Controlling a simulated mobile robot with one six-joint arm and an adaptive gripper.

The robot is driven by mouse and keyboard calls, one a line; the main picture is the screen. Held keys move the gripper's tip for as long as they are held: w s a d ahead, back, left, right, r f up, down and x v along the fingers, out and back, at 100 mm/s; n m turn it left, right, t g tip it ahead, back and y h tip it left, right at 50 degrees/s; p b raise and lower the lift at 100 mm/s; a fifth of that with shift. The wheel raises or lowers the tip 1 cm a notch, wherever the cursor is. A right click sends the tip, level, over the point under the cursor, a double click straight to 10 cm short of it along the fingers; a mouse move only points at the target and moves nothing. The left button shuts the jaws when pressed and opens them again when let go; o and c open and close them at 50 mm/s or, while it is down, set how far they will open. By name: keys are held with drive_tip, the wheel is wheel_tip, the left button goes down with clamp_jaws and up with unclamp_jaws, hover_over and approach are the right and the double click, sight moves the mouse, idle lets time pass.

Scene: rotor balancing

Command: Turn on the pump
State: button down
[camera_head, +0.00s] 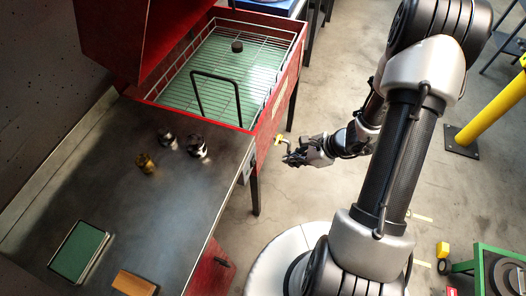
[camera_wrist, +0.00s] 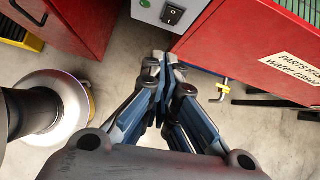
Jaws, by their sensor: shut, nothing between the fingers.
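A grey switch box (camera_wrist: 152,10) with a black rocker switch (camera_wrist: 173,14) and a green lamp (camera_wrist: 145,3) shows at the top of the wrist view. It is on the front of the red parts washer (camera_head: 262,140). My gripper (camera_wrist: 163,62) is shut and empty, its fingertips just below the switch in the picture and apart from it. In the head view, my gripper (camera_head: 290,158) is off the front of the washer, to the right of it. The rocker's on or off position is too small to tell.
The washer's lid is raised over a wire basket (camera_head: 228,75). Small metal parts (camera_head: 197,147) and a green pad (camera_head: 80,250) lie on the dark bench. Open floor lies around my gripper.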

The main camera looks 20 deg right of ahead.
sight(254, 161)
drive_tip(key=shift+s+d+f+m, duration=0.1)
drive_tip(key=shift+d+f+m, duration=0.2)
drive_tip(key=shift+f, duration=0.15)
drive_tip(key=shift+d+f+m, duration=0.15)
drive_tip(key=shift+f+m, duration=0.15)
drive_tip(key=shift+f, duration=0.15)
drive_tip(key=w+a+r+b+x, duration=0.1)
drive_tip(key=b+x, duration=0.2)
drive_tip(key=x, duration=0.9)
drive_tip(key=shift+w+a+b, duration=0.35)
drive_tip(key=shift+a, duration=0.3)
drive_tip(key=shift+r, duration=0.1)
